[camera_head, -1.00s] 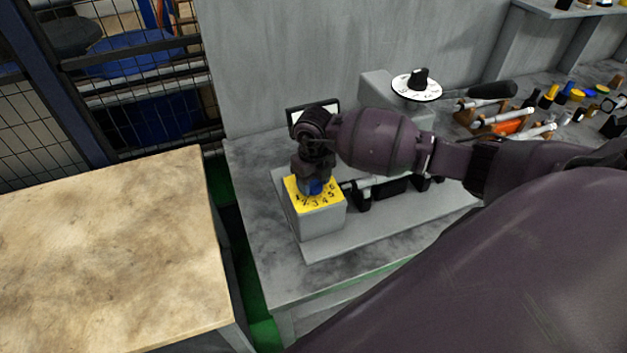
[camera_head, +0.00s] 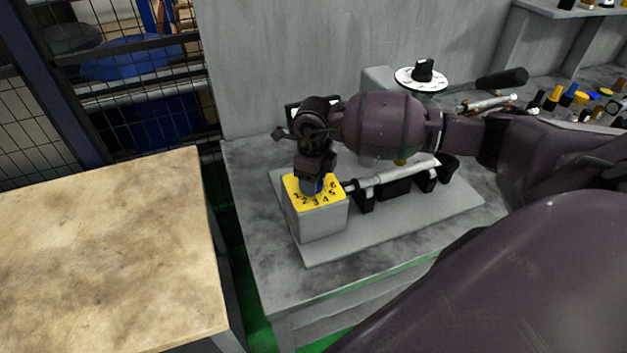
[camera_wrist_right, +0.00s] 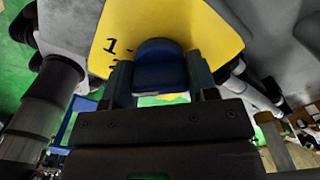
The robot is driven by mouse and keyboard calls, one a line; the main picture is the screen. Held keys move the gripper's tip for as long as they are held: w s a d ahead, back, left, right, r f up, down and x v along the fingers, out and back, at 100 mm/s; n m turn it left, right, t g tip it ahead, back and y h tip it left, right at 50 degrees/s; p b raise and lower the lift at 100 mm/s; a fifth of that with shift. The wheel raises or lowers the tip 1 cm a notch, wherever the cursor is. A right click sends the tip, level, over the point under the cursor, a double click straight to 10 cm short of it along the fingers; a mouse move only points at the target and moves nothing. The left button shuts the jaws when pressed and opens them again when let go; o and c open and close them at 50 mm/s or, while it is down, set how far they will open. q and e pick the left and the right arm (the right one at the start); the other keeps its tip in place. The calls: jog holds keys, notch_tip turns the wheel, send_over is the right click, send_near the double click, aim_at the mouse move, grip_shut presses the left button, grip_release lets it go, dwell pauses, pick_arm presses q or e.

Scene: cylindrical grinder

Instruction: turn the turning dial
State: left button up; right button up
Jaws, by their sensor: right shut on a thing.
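The turning dial is a blue knob (camera_head: 312,185) on a yellow numbered plate (camera_head: 301,204), on top of a grey box (camera_head: 319,223). My right gripper (camera_head: 315,180) comes down on the knob from above and is shut on it. In the right wrist view the blue knob (camera_wrist_right: 160,66) sits between the two fingers of the gripper (camera_wrist_right: 160,82), with the yellow plate (camera_wrist_right: 215,32) behind it. The gripper hides much of the knob and part of the numbers in the head view. My left gripper is not in view.
A white cylindrical part (camera_head: 400,173) rests on black supports beside the box. A black knob on a white dial (camera_head: 421,78) stands behind my right arm. Tools lie at the right. A beige table (camera_head: 110,255) stands to the left across a gap.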

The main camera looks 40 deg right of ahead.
jog(key=shift+r, duration=0.1)
dwell(0.3)
jog(key=o, duration=0.9)
